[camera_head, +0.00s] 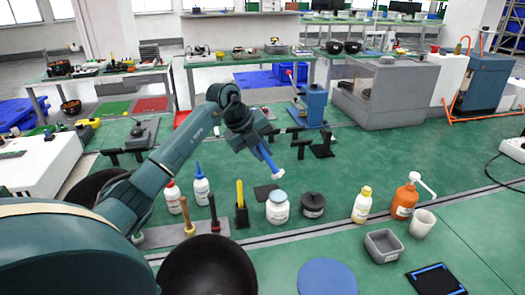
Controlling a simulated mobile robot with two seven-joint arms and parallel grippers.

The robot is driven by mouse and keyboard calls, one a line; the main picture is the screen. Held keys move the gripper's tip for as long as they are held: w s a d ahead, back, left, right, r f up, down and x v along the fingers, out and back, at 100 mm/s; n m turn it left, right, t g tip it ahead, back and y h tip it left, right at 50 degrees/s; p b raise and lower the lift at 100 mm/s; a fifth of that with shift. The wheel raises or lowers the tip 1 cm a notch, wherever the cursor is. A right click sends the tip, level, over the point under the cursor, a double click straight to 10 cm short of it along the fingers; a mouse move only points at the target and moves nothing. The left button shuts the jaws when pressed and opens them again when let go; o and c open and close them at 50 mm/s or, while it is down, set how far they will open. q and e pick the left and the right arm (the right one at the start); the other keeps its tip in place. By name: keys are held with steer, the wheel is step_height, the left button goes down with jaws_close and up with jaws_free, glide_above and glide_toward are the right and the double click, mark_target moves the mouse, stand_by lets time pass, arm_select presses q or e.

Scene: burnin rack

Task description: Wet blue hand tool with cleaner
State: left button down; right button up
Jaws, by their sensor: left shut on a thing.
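My left gripper (259,144) is shut on a blue hand tool (268,160), held above the green bench. The tool slants down to the right, and its pale head (278,174) points down, apart from the bench things. Below it stand a white jar with a grey-blue lid (278,210) and a dark round pot (313,205). To the right are a yellow bottle (362,206) and an orange pump bottle (405,200). To the left are a white bottle with a red cap (173,197) and one with a blue cap (201,186). Labels are too small to read. My right gripper is not in view.
A grey square bin (383,246) and a white cup (422,223) stand at the front right. A blue round mat (327,277) and a black tray (435,281) lie nearer. A yellow-handled tool stands in a dark holder (241,217). Black brackets (322,147) stand behind the tool.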

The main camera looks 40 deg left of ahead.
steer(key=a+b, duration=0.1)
steer(key=b, duration=0.1)
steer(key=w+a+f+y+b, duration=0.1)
steer(key=b, duration=0.2)
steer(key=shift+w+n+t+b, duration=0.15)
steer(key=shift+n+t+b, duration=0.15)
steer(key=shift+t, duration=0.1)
stand_by(0.6)
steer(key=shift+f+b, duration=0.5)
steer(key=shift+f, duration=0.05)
stand_by(1.4)
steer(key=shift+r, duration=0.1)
stand_by(0.5)
